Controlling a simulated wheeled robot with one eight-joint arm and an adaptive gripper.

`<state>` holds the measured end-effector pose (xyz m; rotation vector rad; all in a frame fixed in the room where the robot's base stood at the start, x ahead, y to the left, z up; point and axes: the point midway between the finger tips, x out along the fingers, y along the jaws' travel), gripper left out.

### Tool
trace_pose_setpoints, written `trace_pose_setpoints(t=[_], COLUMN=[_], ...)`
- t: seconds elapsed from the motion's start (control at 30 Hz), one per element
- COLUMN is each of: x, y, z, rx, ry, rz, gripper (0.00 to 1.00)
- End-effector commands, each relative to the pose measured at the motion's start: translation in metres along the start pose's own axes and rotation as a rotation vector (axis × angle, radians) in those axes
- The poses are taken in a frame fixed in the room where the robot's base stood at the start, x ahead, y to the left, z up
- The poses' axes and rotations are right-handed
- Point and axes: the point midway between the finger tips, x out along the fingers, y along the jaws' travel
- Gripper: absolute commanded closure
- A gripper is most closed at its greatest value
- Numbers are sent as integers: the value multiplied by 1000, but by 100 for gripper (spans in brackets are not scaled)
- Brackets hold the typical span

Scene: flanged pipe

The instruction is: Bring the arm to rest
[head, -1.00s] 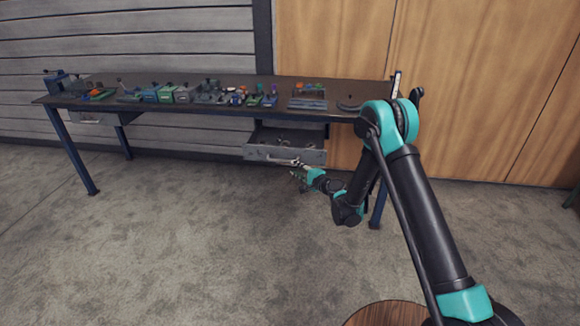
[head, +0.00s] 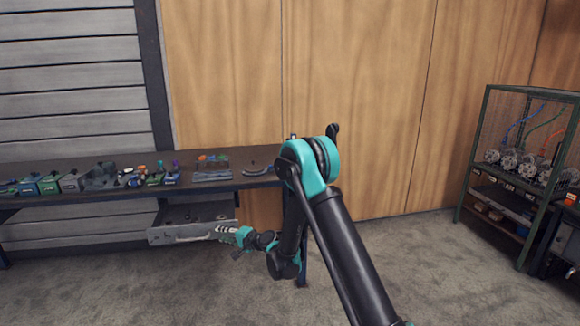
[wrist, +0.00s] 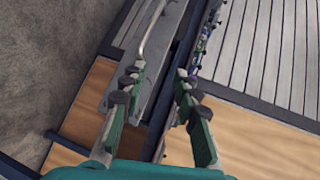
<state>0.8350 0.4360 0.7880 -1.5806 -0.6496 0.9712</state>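My gripper (head: 222,231) is low in front of the workbench, close to the right end of the open drawer (head: 180,236). In the wrist view my gripper (wrist: 157,80) has its two fingers apart, with nothing held between them. The drawer front and its pale bar handle (wrist: 152,32) lie beyond the fingertips there. I cannot tell from the head view whether the fingertips touch the drawer. My arm is bent, with its elbow raised above the bench's right end.
The workbench (head: 235,183) carries green and grey boxes (head: 48,184) and small coloured parts (head: 212,160). A wire-mesh cabinet (head: 520,165) with metal flanged parts stands at the right. Wooden panels stand behind. The floor (head: 400,255) between bench and cabinet is clear.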

Motion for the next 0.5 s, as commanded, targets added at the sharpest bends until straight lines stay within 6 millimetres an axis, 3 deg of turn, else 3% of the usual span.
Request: trace_pose_setpoints(t=[0.03, 0.2, 0.5], x=[-19, -77, -194], y=[-9, -24, -28], z=[-8, -26, -41], rx=[-37, -168, -364], ry=[7, 17, 23], rz=[28, 134, 350], gripper=[69, 69, 69])
